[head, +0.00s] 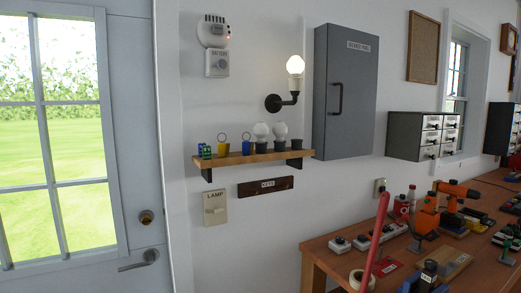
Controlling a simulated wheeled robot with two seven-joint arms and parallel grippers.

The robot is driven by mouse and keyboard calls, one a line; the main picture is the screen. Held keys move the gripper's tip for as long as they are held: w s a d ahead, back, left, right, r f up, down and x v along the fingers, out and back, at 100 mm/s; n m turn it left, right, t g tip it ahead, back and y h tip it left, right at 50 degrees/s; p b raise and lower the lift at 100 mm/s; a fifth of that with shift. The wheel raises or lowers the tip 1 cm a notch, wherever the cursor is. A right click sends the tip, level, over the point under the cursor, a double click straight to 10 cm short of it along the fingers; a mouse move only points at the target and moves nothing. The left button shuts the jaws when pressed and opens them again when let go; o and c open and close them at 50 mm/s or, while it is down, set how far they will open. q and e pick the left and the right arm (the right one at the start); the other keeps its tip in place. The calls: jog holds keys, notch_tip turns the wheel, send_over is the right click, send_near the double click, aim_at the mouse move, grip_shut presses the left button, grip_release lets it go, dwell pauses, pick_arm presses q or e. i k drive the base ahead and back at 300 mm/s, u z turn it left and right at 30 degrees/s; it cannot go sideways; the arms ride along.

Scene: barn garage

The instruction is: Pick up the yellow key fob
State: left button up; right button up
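The yellow key fob (222,150) stands on a small wooden wall shelf (236,159), toward its left end, with a ring at its top. A blue fob (246,148) with a yellowish ring stands to its right. Small green items (206,152) stand to its left, close to it. Neither of my grippers is in view, and nothing visible is touching the fob.
Two white bulbs in dark holders (261,138) stand on the shelf's right half. A lit wall lamp (295,66) and a grey cabinet (345,95) are right of and above the shelf. A cluttered workbench (330,258) stands lower right. A door (148,180) is left.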

aim_at(223, 148)
jog(key=z, duration=1.25)
jog(key=i, duration=1.05)
jog(key=u, duration=2.05)
jog(key=k, duration=0.5)
jog(key=u, duration=2)
jog(key=i, duration=2.15)
jog(key=z, duration=0.1)
